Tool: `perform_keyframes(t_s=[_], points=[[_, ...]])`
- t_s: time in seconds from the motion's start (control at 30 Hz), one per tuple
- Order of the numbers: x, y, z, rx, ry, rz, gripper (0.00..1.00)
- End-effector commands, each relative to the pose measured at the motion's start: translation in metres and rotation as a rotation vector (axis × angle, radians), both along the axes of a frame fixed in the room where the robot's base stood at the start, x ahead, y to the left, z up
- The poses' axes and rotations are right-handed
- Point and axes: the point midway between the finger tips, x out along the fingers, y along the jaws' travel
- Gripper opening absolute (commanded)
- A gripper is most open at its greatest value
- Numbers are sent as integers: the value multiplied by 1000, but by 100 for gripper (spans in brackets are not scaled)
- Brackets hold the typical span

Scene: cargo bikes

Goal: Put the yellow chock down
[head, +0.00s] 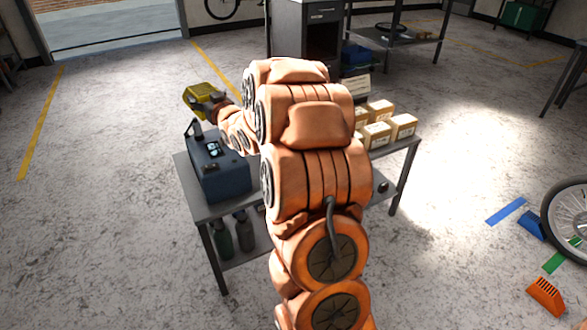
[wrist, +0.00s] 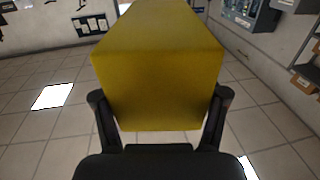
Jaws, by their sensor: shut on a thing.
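The yellow chock (head: 203,97) is in the air in the head view, above and beyond the left end of the grey metal table (head: 188,190). In the wrist view the yellow chock (wrist: 158,75) fills the upper middle as a large block. My gripper (head: 217,104) is shut on it; in the wrist view a dark finger of my gripper (wrist: 160,118) presses on each side of the block. My orange arm hides the middle of the table.
A dark blue box with a handle (head: 222,172) stands on the table's left end. Several cardboard boxes (head: 376,136) stand at its right. Bottles (head: 222,238) are on the lower shelf. An orange chock (head: 546,296) and a wheel (head: 572,218) lie right. Floor at left is clear.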

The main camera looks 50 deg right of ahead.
Motion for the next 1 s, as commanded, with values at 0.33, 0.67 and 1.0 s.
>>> perform_keyframes(t_s=[0.33,0.67,1.0], points=[[-40,-80,-83,-4,-2,-66,6],[-85,-146,-149,-10,2,-123,6],[-114,-180,-179,-13,6,-154,6]])
